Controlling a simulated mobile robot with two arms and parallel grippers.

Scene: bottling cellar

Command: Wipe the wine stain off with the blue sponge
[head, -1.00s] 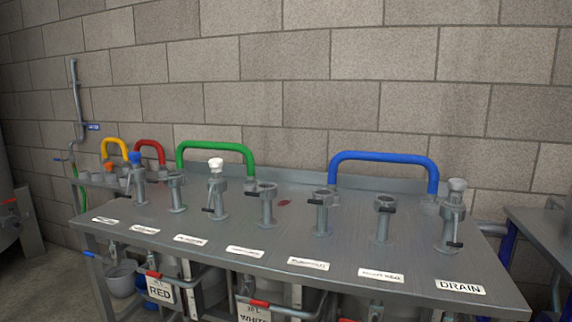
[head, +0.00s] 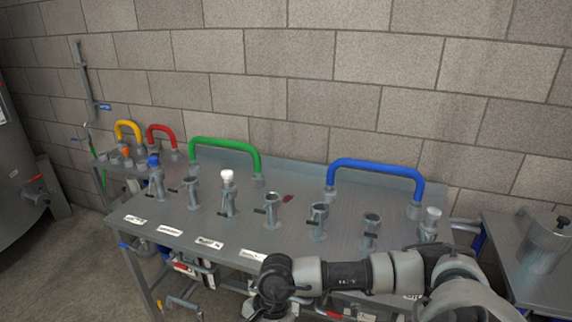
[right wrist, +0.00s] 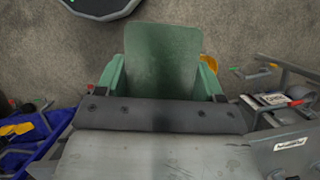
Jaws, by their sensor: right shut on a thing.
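The wine stain (head: 288,198) is a small dark red patch on the grey metal bench (head: 330,183), towards its back edge, between the green and blue hoses. In the right wrist view my right gripper (right wrist: 162,72) is shut on a flat-faced dark green block (right wrist: 163,50), held between its two fingers. In the head view my right arm crosses in front of the bench; its gripper cannot be made out there. I see no blue sponge in these views. My left gripper is not in view.
Several upright metal valves (head: 320,218) stand along the bench in front of the stain. A green hose (head: 226,145) and a blue hose (head: 375,165) arch behind. A steel vessel (head: 545,240) stands on the right-hand table. Bare floor shows at lower left.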

